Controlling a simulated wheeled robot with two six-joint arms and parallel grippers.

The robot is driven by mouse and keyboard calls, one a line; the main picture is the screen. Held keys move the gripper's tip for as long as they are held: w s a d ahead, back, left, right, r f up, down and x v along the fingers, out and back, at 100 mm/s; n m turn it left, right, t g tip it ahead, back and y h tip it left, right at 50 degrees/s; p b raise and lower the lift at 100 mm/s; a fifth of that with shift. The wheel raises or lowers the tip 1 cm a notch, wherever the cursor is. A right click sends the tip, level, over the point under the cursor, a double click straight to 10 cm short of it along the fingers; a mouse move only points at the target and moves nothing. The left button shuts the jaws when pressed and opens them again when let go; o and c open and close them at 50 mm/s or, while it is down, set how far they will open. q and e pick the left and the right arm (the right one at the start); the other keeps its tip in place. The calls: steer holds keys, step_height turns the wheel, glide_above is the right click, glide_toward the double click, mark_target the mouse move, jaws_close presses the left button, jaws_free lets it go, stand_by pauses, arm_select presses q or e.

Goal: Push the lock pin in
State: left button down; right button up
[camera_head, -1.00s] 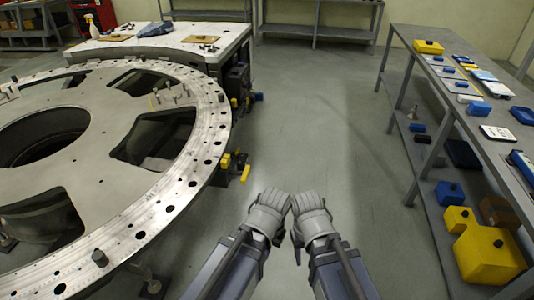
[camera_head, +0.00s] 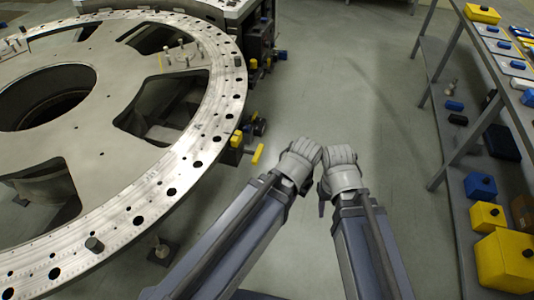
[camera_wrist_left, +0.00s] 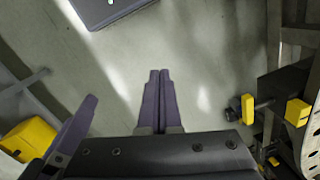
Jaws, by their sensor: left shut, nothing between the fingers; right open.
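The large grey turret plate (camera_head: 105,160) lies at the left of the head view. Below its right rim is a fitting with a yellow block (camera_head: 237,139) and a yellow bar (camera_head: 257,153); I cannot tell which part is the lock pin. In the left wrist view a dark round knob (camera_wrist_left: 232,108), a yellow block (camera_wrist_left: 247,109) and another yellow block (camera_wrist_left: 298,112) show at the right. My left gripper (camera_head: 303,152) is shut and empty, apart from the fitting; its fingers (camera_wrist_left: 157,95) are together. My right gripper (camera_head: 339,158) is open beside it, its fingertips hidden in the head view.
A grey shelf rack (camera_head: 448,165) stands at the right, with yellow and blue boxes. A yellow box (camera_head: 505,262) is on its lower shelf. The floor (camera_head: 335,80) between plate and rack is clear.

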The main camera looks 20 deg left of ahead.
mark_target(251, 153)
arm_select(q)
steer(key=w+a+f+n+t+y+b, duration=0.1)
steer(key=w+a+n+t+y+b, duration=0.1)
steer(key=w, duration=0.7)
steer(key=w+a+f+n+t+y+b, duration=0.1)
steer(key=w+a+n+t+y+b, duration=0.1)
steer(key=w, duration=0.8)
steer(key=shift+a+n+t+b, duration=0.4)
steer(key=shift+a+t+b, duration=0.1)
steer(key=shift+b, duration=0.65)
steer(key=shift+f, duration=0.1)
steer(key=w+a+f+b, duration=0.4)
steer(key=a+f+b, duration=0.4)
steer(key=shift+a, duration=0.25)
steer(key=shift+a, duration=0.1)
